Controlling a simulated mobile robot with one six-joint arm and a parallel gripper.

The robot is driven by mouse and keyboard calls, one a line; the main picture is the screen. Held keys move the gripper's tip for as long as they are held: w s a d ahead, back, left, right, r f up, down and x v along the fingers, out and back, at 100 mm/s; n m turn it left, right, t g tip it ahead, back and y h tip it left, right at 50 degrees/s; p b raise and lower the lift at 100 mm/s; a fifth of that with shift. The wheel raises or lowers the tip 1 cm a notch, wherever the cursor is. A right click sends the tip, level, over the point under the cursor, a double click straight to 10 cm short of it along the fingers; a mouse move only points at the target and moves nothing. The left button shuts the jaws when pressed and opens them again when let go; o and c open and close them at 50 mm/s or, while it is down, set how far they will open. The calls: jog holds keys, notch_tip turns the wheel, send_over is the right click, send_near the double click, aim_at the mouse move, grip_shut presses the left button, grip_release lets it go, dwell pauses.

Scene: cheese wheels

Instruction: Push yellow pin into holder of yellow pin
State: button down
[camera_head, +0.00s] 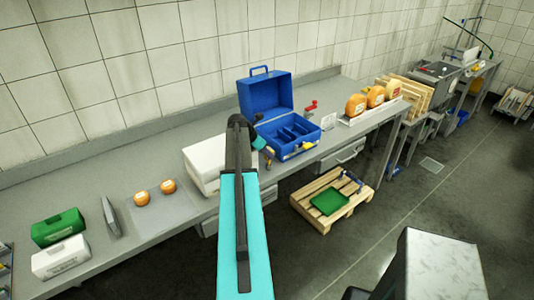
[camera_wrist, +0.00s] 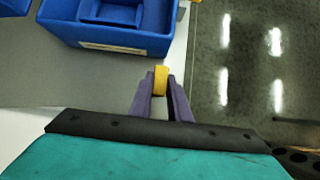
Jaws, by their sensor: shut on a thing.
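My gripper (camera_wrist: 161,88) has purple fingers shut on a small yellow piece, which I take for the yellow pin (camera_wrist: 162,79). In the wrist view the pin is just off the front corner of the open blue case (camera_wrist: 120,37); whether it touches the case I cannot tell. In the head view my gripper (camera_head: 268,158) is at the near left corner of the blue case (camera_head: 266,92), small and partly hidden by my arm. Another yellow part (camera_head: 307,146) shows on the case's front. I cannot make out the pin's holder with certainty.
The case stands on a long grey worktop (camera_head: 150,225) near its front edge. A white box (camera_head: 203,170) is close on the left. Orange cheese wheels (camera_head: 355,106) stand to the right. A wooden pallet (camera_head: 313,214) with a green tray (camera_head: 330,202) lies on the floor below.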

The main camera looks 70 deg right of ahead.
jog(key=shift+f, duration=0.25)
jog(key=c, duration=1.6)
grip_release()
jog(key=shift+a, duration=0.1)
jog(key=b+v, duration=0.5)
jog(key=v, duration=0.8)
jog(key=shift+w+a+r, duration=0.2)
jog(key=shift+a+r, duration=0.05)
jog(key=shift+s+d, duration=0.1)
jog(key=shift+d, duration=0.05)
